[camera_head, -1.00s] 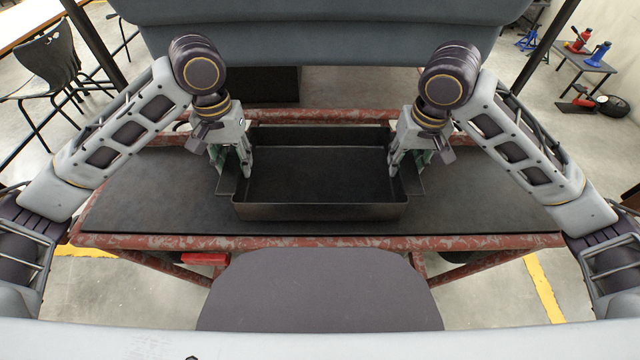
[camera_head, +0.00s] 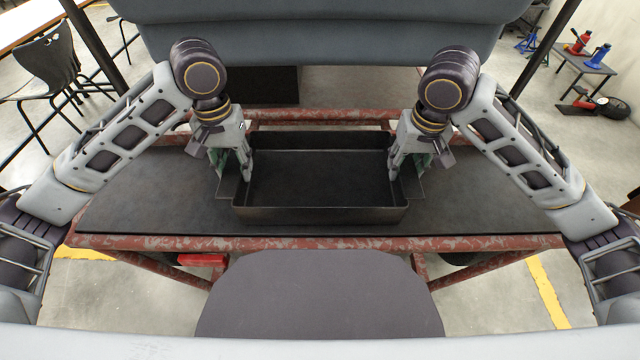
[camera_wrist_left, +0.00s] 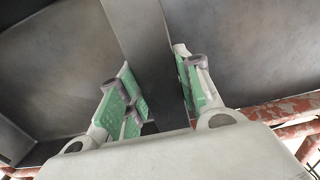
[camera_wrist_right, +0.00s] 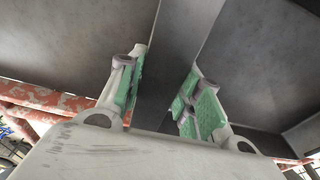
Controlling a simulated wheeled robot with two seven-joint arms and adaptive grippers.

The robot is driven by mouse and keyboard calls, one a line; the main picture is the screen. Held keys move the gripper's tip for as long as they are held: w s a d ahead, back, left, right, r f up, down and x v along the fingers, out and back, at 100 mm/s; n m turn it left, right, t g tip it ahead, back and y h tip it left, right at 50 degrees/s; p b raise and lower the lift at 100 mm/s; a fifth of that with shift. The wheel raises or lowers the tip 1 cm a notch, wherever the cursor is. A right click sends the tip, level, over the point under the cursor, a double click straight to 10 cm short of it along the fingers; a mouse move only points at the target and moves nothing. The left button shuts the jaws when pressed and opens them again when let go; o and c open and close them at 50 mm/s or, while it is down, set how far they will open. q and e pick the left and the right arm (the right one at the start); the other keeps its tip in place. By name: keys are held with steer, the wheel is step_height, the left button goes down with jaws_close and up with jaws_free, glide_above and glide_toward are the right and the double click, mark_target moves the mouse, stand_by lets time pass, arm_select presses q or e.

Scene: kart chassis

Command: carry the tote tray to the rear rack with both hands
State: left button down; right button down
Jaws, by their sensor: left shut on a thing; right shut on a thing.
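The tote tray (camera_head: 320,213) is a dark, shallow, open metal box with a flange on each short side. It is at the middle of the dark panel and looks empty inside. My left gripper (camera_head: 244,172) is shut on the tray's left wall; in the left wrist view (camera_wrist_left: 158,90) its green-padded fingers stand on both sides of that wall. My right gripper (camera_head: 396,172) is shut on the right wall in the same way, as the right wrist view (camera_wrist_right: 160,90) shows. Whether the tray's underside touches the panel is hidden.
The dark panel (camera_head: 140,200) lies on a worn red tube frame (camera_head: 320,243), with bare room left and right of the tray. A grey padded seat-like body (camera_head: 320,35) stands behind. A dark rounded plate (camera_head: 320,295) is in front. Chairs (camera_head: 45,70) stand far left.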

arm_select(q)
steer(key=c, duration=1.4)
jaws_free()
steer(key=shift+f, duration=0.1)
arm_select(e)
steer(key=c, duration=1.4)
jaws_free()
steer(key=shift+f, duration=0.1)
arm_select(q)
steer(key=o, duration=0.4)
arm_select(e)
steer(key=o, duration=0.4)
arm_select(q)
steer(key=shift+r, duration=0.35)
steer(key=shift+r, duration=5.65)
arm_select(e)
steer(key=shift+s+r, duration=0.3)
steer(key=shift+r, duration=1.7)
steer(key=shift+s+r, duration=0.3)
steer(key=shift+r, duration=1.65)
steer(key=shift+s+r, duration=0.3)
steer(key=shift+r, duration=1.7)
